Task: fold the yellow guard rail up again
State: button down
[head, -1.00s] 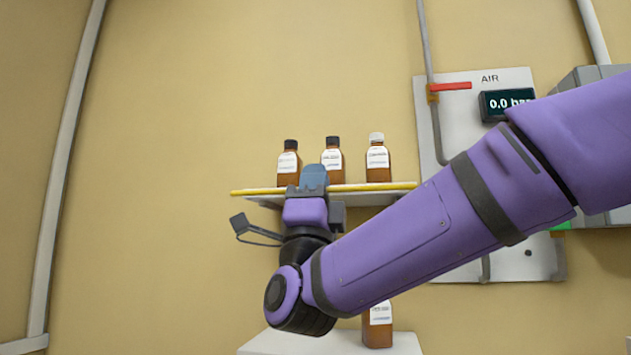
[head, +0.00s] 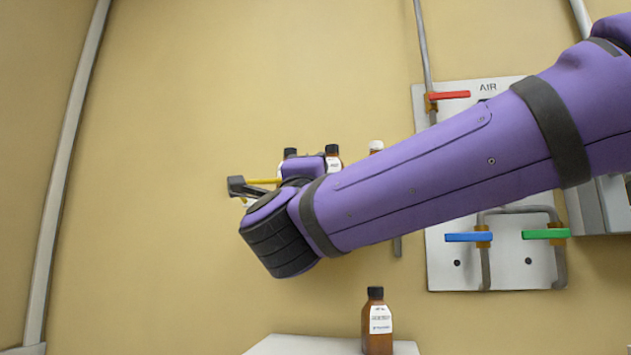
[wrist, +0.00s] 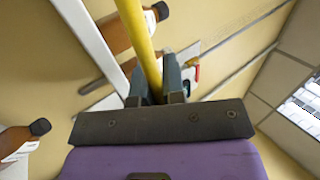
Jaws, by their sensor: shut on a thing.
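The yellow guard rail (wrist: 140,40) runs between the two fingers of my gripper (wrist: 158,82) in the wrist view. My gripper is shut on it. In the head view a short left stretch of the rail (head: 264,182) shows a little above the shelf's left end (head: 245,201). In the wrist view the white shelf edge (wrist: 85,30) lies to the left of the rail.
Brown bottles stand at the shelf, one left (head: 290,153), one middle (head: 333,157), one white-capped (head: 376,146). Another brown bottle (head: 377,320) stands on a lower white surface (head: 300,346). A valve panel (head: 510,266) with red, blue and green handles is at right.

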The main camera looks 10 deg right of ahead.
jog(key=shift+w+d+r+g+y, duration=0.3)
jog(key=shift+w+g+y, duration=0.5)
jog(key=shift+g, duration=1.35)
jog(key=shift+w+d+r+g+y, duration=0.3)
jog(key=shift+w+g+y, duration=0.55)
jog(key=shift+g, duration=1.25)
jog(key=shift+w+d+r+g+y, duration=0.15)
jog(key=shift+w+d+g+y, duration=0.45)
jog(key=shift+g, duration=1.55)
jog(key=shift+w+a, duration=0.25)
jog(key=shift+w, duration=0.05)
jog(key=c, duration=1.2)
grip_release()
jog(key=shift+w, duration=0.1)
